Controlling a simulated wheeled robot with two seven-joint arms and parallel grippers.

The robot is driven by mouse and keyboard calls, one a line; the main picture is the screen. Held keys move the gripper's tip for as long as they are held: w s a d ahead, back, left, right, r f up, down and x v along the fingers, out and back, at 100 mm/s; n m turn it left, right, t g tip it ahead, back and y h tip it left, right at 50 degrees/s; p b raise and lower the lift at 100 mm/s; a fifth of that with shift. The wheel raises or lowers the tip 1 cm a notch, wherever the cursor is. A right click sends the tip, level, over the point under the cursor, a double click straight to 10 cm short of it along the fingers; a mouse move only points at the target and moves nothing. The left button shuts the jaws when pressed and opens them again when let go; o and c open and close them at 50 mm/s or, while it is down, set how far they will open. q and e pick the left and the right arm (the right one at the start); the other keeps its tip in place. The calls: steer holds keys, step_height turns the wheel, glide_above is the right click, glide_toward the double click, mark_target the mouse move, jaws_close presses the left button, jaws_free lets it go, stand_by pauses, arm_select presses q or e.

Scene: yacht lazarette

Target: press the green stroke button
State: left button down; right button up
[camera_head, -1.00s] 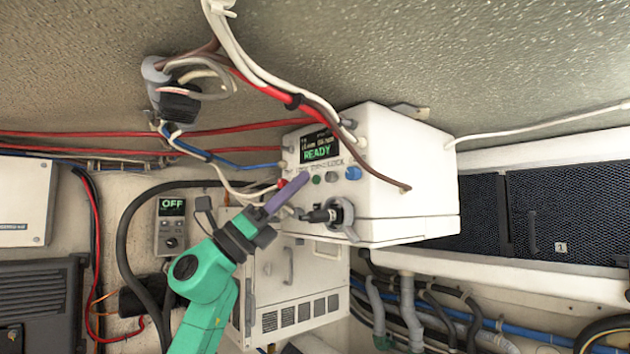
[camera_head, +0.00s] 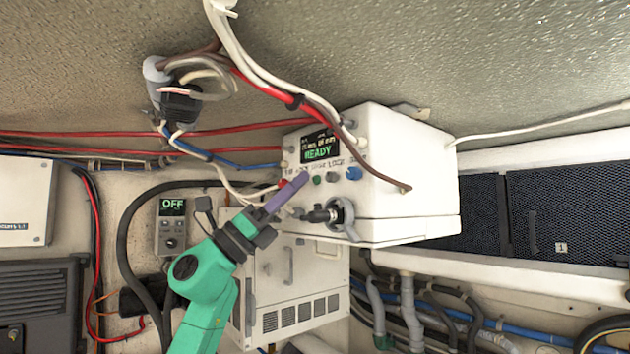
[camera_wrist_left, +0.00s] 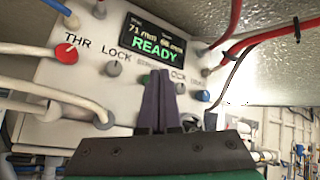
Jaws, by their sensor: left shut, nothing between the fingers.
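The white control box (camera_head: 400,150) hangs under the ceiling, and its display (camera_head: 320,146) reads READY. The green button (camera_head: 317,180) is on its front face below the display. In the left wrist view the green button (camera_wrist_left: 146,79) shows only partly, at the left edge of my fingers. My left gripper (camera_head: 302,178) has its purple fingers shut and empty. Its tips are just left of the green button in the head view; I cannot tell whether they touch the panel. The closed fingertips (camera_wrist_left: 160,74) also show in the left wrist view. My right gripper is not in view.
A red knob (camera_wrist_left: 66,52), a grey knob (camera_wrist_left: 113,68) and a blue button (camera_head: 353,173) share the panel. A black plug connector (camera_head: 322,215) sits below the buttons. Loose cables (camera_head: 240,190) run close to my left gripper. A small unit (camera_head: 171,228) reading OFF is at the left.

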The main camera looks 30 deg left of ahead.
arm_select(q)
steer(key=shift+w+d, duration=0.15)
steer(key=shift+w, duration=0.3)
steer(key=shift+w+d+p, duration=0.1)
steer(key=shift+w+p, duration=0.25)
steer(key=shift+p, duration=0.05)
stand_by(0.7)
steer(key=shift+s, duration=0.1)
steer(key=shift+s+a+b, duration=0.2)
steer(key=shift+s+b, duration=0.25)
steer(key=shift+s, duration=0.15)
steer(key=shift+s, duration=0.1)
